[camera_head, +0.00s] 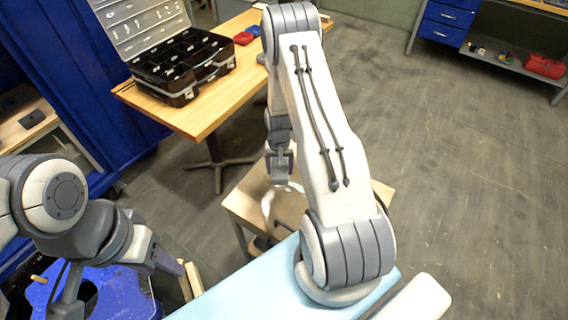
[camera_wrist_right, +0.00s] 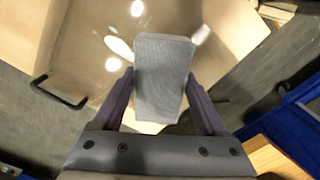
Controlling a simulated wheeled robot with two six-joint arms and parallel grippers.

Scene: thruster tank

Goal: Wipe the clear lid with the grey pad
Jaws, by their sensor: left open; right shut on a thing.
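The grey pad (camera_wrist_right: 162,75) is a pale, textured block held between the two fingers of my right gripper (camera_wrist_right: 160,98) in the right wrist view. My right gripper also shows in the head view (camera_head: 280,172), pointing down over a small wooden table. The clear lid (camera_head: 284,208) appears there as a see-through round shape with a pale rim, partly hidden by my right arm. In the right wrist view the clear lid (camera_wrist_right: 95,50) shows mainly by bright reflections behind the pad. I cannot tell whether pad and lid touch. My left gripper (camera_head: 178,268) is open at the lower left, away from the lid.
The small wooden table (camera_head: 243,205) stands below my right gripper. A larger wooden table (camera_head: 215,112) behind it bears an open black organizer case (camera_head: 182,68). A blue bin (camera_head: 120,290) is near my left gripper. Open floor (camera_head: 455,170) lies to the right.

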